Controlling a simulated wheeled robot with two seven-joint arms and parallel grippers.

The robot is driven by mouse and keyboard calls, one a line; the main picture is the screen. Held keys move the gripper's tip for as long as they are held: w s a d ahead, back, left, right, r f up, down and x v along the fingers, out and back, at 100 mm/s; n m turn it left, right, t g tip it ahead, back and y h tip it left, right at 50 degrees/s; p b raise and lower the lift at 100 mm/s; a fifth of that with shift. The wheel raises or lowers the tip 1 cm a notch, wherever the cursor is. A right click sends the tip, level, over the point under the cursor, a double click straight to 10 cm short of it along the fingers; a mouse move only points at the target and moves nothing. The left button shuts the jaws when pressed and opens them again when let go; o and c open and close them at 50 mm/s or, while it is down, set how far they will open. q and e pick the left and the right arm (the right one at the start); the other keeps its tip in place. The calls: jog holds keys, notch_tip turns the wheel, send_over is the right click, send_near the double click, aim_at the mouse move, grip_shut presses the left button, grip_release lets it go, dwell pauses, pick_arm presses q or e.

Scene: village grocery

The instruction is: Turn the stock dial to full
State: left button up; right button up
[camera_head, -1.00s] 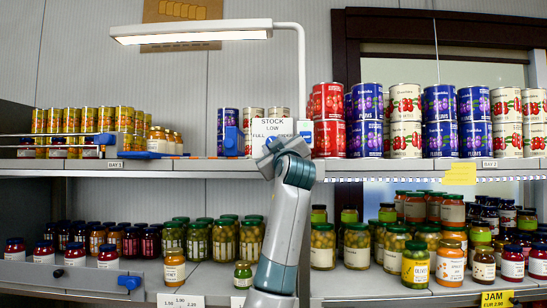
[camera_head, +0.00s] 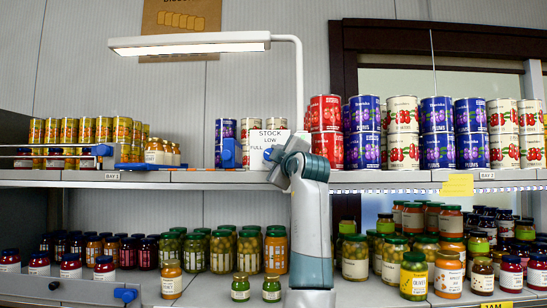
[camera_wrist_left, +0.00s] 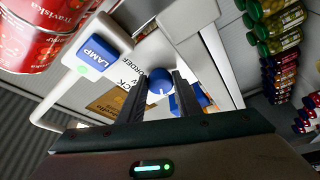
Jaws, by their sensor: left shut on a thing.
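A white mark shows on the dial. The word "ORDER" is readable beside it; which label the mark points at I cannot tell. My right gripper is not in view.
A lamp (camera_head: 190,44) on a white post reaches over the shelf; its blue "LAMP" switch (camera_wrist_left: 95,55) is close to the gripper. Red cans (camera_head: 326,113) stand just right of the sign. Blue parts (camera_head: 228,153) are left of it. Jars (camera_head: 222,252) fill the lower shelf.

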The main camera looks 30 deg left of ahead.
pick_arm(q)
jog(key=o, duration=1.1)
jog(key=shift+s, duration=0.1)
jog(key=b+v, duration=0.8)
jog(key=v, duration=0.9)
jog(key=shift+d, duration=0.2)
